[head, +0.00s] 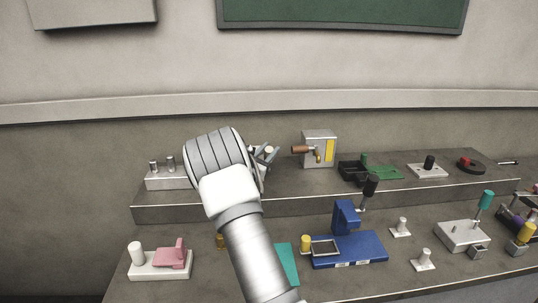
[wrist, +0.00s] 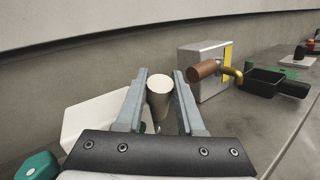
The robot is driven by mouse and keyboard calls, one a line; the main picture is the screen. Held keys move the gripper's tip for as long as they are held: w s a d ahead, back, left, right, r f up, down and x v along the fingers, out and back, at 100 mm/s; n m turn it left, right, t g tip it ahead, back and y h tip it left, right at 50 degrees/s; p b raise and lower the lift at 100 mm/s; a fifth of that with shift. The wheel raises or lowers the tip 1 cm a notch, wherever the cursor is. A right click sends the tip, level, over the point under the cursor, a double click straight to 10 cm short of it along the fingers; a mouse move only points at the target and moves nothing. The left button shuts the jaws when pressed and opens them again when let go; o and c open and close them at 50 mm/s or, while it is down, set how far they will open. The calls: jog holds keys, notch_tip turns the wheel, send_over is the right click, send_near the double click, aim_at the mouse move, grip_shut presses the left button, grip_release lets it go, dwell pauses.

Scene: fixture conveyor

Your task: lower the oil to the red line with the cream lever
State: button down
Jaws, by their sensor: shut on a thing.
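The cream lever's round knob (wrist: 159,88) sits between my gripper's fingers in the wrist view. In the head view the cream knob (head: 269,150) shows as a small light end at my gripper (head: 265,155). My gripper (wrist: 161,80) is shut on it. Just right of it stands a grey box (head: 318,143) with a yellow upright strip (head: 330,150), a brown handle (head: 302,149) and a brass spout. The box (wrist: 205,62) also shows in the wrist view, with its yellow strip partly hidden. I cannot make out a red line. The lever's base is mostly hidden.
A black tray (head: 353,170) lies right of the box. A pegged grey block (head: 168,178) stands at the left of the shelf. On the lower level are a pink fixture (head: 170,257), a blue fixture (head: 347,248) and several small knobs.

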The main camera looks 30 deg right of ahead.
jog(key=c, duration=0.5)
grip_release()
jog(key=v, duration=1.7)
jog(key=shift+a, duration=0.25)
